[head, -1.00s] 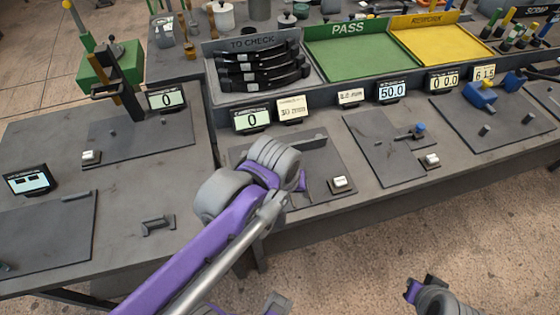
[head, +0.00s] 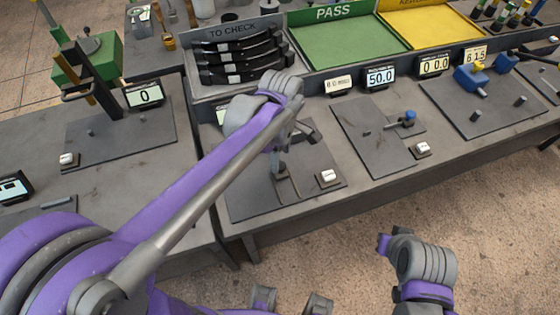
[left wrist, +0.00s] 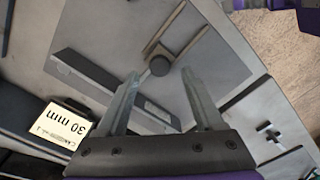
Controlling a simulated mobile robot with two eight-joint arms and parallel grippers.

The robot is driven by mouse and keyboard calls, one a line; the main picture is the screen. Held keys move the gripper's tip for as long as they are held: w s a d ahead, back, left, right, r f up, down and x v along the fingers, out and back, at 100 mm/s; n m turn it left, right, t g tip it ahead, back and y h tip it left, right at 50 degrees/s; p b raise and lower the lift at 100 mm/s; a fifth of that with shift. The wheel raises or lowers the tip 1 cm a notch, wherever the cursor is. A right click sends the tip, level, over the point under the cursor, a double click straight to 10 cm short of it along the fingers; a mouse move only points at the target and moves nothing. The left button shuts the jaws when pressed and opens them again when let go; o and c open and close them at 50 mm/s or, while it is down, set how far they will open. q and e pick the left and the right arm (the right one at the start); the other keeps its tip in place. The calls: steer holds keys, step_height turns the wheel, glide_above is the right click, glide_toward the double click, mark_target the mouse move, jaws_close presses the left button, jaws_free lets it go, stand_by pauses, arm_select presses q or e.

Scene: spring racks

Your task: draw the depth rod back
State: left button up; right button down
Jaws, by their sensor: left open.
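I cannot tell for sure which part is the depth rod. A round dark knob (left wrist: 160,66) with a U-shaped bracket (left wrist: 178,35) sits on a grey plate (left wrist: 215,62) in the left wrist view, beside a long dark bar (left wrist: 85,75). My left gripper (left wrist: 162,82) is open over this plate, the knob showing between and just beyond its fingertips, not gripped. In the head view my left arm hides much of the same plate (head: 245,205). My right arm shows at the lower right; its jaws are not clear.
A white button box (head: 328,177) stands at the plate's right side. A card marked 30 mm (left wrist: 67,125) stands beside the bar. A plate to the right holds a blue-knobbed part (head: 408,118). Black items fill the TO CHECK rack (head: 235,33) behind.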

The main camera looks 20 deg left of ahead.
mark_target(281, 165)
arm_select(q)
steer(key=shift+f, duration=1.8)
jaws_close()
